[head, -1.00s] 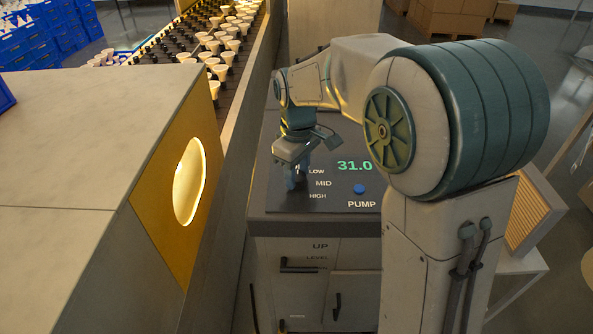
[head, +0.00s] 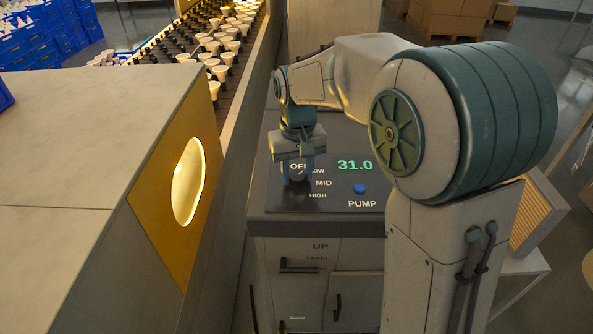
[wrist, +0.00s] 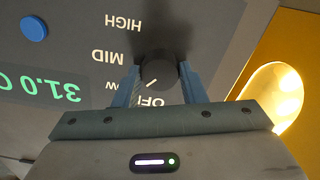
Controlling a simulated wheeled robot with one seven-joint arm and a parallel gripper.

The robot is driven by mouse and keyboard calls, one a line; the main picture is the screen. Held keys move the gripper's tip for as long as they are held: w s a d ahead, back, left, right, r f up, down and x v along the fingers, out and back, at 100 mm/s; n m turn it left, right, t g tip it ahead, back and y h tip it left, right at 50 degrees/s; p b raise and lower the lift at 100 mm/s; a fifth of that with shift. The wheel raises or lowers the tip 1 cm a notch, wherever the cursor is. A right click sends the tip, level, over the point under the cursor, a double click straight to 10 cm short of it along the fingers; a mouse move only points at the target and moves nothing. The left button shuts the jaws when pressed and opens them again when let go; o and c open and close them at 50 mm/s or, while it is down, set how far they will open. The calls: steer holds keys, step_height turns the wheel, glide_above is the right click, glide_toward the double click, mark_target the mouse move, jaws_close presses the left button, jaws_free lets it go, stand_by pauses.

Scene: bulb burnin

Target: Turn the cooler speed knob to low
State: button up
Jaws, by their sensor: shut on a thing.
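The cooler speed knob (wrist: 158,70) is a dark round knob on the panel, with OFF, LOW, MID and HIGH printed around it. My gripper (wrist: 157,80) points down over it, its two blue fingers on opposite sides, shut on the knob. The knob's white mark points between OFF and LOW in the wrist view. In the head view the knob (head: 298,177) is partly hidden by my gripper (head: 297,170). LOW is partly covered in both views.
The panel (head: 335,199) also has a green 31.0 display (head: 355,165) and a blue PUMP button (head: 360,188). A yellow plate with a lit opening (head: 188,182) stands to the left. A conveyor with bulbs (head: 225,60) lies behind.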

mark_target(297, 175)
steer(key=shift+r+m, duration=0.1)
steer(key=shift+m, duration=0.5)
steer(key=o, duration=1)
steer(key=shift+r, duration=0.1)
step_height(297, 175, up, 14)
steer(key=shift+f+b, duration=0.2)
steer(key=shift+b, duration=0.25)
steer(key=s+d+f+t, duration=0.1)
steer(key=s+d+f, duration=0.3)
steer(key=s, duration=0.2)
steer(key=s+d+f+m+t, duration=0.1)
steer(key=s+d+f, duration=0.3)
steer(key=s, duration=0.3)
steer(key=s+d+f+t, duration=0.1)
steer(key=s+d+f, duration=0.3)
steer(key=s+d, duration=0.1)
steer(key=shift+s+d+f+m, duration=0.15)
steer(key=shift+s+d+m, duration=0.05)
steer(key=shift+s, duration=0.15)
steer(key=shift+s+d+f+m, duration=0.15)
steer(key=shift+s+m, duration=0.05)
steer(key=shift+s, duration=0.15)
